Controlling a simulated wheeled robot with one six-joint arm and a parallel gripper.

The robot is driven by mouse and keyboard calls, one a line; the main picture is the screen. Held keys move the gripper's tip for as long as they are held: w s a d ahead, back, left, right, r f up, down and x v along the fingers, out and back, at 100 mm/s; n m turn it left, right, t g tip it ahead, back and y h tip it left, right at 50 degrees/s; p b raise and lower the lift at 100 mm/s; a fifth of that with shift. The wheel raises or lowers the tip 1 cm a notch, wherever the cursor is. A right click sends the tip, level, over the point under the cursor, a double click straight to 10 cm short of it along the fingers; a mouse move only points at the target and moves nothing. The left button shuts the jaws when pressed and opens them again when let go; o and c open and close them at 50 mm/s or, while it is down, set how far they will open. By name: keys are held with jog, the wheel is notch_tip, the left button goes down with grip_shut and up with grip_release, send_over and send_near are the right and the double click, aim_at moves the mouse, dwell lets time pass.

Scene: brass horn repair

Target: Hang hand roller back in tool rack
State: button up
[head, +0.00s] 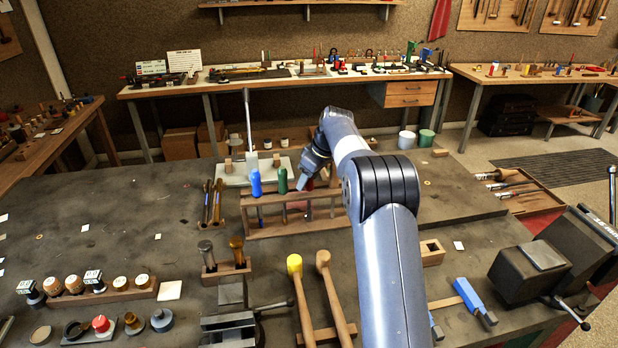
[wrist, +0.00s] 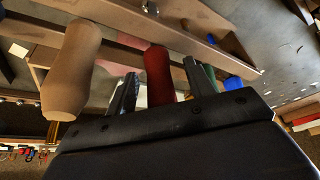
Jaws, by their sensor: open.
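The wooden tool rack (head: 290,228) stands on the bench in the middle of the head view, holding upright tools. A blue handle (head: 256,183) and a green handle (head: 282,181) stand at its left. My gripper (head: 303,183) is over the rack just right of the green handle. In the wrist view my gripper (wrist: 158,90) is open, with a red handle (wrist: 158,72) between its fingers; contact cannot be told. A pale wooden handle (wrist: 70,72) stands beside it. The green handle (wrist: 210,76) and blue handle (wrist: 233,82) are on the other side. I cannot tell which tool is the hand roller.
A yellow-headed mallet (head: 294,265) and a wooden mallet (head: 323,262) stand in front of the rack. A vise (head: 545,262) is at the right. A row of stamps and knobs (head: 85,287) is at the front left. The bench's left part is mostly clear.

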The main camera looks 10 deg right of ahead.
jog(key=b+v, duration=0.1)
jog(key=v, duration=0.9)
jog(key=shift+r, duration=0.4)
jog(key=shift+s+f, duration=0.1)
jog(key=shift+f, duration=0.05)
jog(key=p+x, duration=0.1)
jog(key=x, duration=0.9)
jog(key=shift+f, duration=0.2)
jog(key=shift+r+p, duration=0.3)
jog(key=shift+r, duration=0.15)
